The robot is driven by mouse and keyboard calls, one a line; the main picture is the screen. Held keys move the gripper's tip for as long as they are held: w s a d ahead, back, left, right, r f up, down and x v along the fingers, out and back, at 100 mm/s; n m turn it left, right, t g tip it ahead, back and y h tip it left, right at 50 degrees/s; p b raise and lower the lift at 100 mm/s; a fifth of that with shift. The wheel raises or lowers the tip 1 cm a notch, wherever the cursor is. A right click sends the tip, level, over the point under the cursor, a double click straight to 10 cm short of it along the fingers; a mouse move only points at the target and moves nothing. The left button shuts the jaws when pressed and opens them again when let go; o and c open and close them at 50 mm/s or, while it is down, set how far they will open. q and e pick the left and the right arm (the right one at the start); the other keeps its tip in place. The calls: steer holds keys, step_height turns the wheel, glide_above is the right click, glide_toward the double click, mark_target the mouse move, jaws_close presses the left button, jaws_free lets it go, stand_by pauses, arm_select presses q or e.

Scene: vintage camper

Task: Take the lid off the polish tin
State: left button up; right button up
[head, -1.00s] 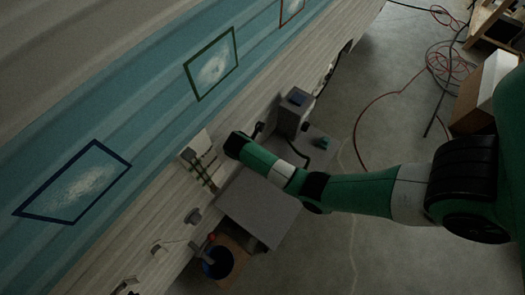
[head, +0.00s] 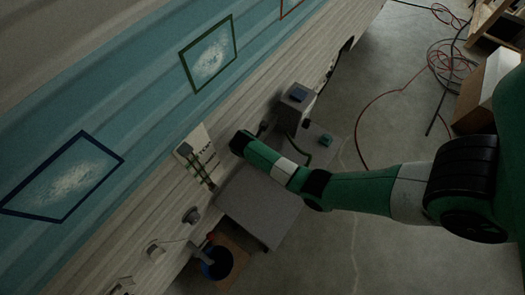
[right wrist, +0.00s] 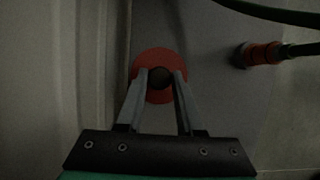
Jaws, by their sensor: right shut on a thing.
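In the right wrist view a red round disc (right wrist: 156,56), seen from above, has a dark round knob (right wrist: 160,78) in its middle; it looks like the lid of the polish tin. My right gripper (right wrist: 160,73) is over the disc, with its two fingers shut on either side of the knob. Any tin body below is hidden, so I cannot tell whether the lid sits on it or is apart. In the head view my right arm reaches in from the right toward the camper wall; its fingers and the tin are hidden there. My left gripper is not in view.
A cable with a red and dark connector (right wrist: 262,53) lies right of the disc. In the head view a grey platform (head: 260,205) stands below my arm, with a grey box (head: 296,102) and a blue bucket (head: 217,263) nearby. Hoses cross the open floor at right.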

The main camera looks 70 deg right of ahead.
jaws_close()
steer(key=shift+r, duration=0.15)
steer(key=shift+r+p, duration=0.3)
step_height(320, 180, up, 3)
steer(key=shift+f+p, duration=0.2)
steer(key=shift+p, duration=0.6)
steer(key=s+a+r+p, duration=0.8)
steer(key=s+a+r, duration=0.1)
steer(key=a, duration=0.1)
steer(key=shift+s+r, duration=0.25)
steer(key=shift+s, duration=0.15)
